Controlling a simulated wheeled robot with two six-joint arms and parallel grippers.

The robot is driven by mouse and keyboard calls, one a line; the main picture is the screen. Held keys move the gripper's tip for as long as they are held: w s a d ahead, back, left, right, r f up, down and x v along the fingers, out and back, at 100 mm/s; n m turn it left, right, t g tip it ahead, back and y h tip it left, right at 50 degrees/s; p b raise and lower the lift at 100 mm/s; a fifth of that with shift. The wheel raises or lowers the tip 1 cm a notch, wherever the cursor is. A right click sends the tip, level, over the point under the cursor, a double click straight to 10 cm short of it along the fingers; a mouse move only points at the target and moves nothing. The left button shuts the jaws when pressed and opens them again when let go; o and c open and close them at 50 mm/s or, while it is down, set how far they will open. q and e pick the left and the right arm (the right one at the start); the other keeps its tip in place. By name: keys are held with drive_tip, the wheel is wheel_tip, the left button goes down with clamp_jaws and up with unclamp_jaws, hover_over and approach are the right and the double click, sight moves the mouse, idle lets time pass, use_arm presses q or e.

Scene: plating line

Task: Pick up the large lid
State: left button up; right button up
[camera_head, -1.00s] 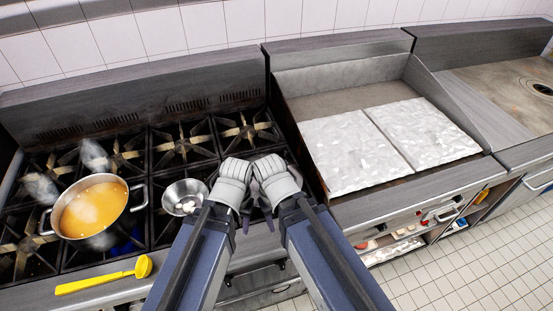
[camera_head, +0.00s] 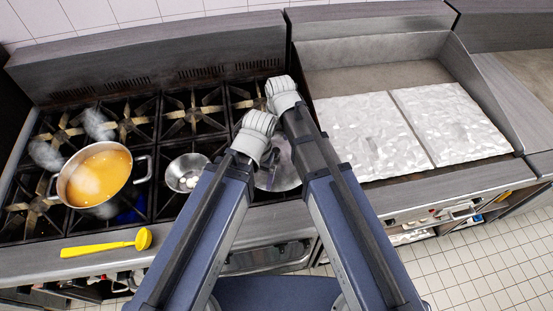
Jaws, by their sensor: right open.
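The large lid (camera_head: 284,177) looks like a round, shiny metal disc at the front edge of the stove, seen between my two forearms. My arms cover part of its rim. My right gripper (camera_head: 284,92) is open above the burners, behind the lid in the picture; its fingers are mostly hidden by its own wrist. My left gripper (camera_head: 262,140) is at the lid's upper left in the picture. Its fingers are mostly hidden, and I cannot tell if it touches the lid.
A steaming pot of orange soup (camera_head: 95,178) stands on the left burners. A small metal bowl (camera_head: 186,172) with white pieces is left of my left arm. A yellow ladle (camera_head: 108,244) lies along the front edge. A griddle with pale slabs (camera_head: 370,135) is at right.

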sight(276, 150)
use_arm(q)
drive_tip(key=shift+f+b, duration=3.2)
drive_tip(key=shift+f, duration=0.35)
use_arm(e)
drive_tip(key=shift+w+f, duration=0.15)
drive_tip(key=shift+f, duration=1.05)
drive_tip(key=shift+w+f, duration=0.2)
drive_tip(key=shift+f, duration=0.95)
drive_tip(key=shift+w+f, duration=0.15)
drive_tip(key=shift+f, duration=1.05)
use_arm(q)
drive_tip(key=shift+r, duration=0.1)
use_arm(e)
drive_tip(key=shift+r, duration=0.1)
drive_tip(key=shift+d, duration=0.1)
clamp_jaws()
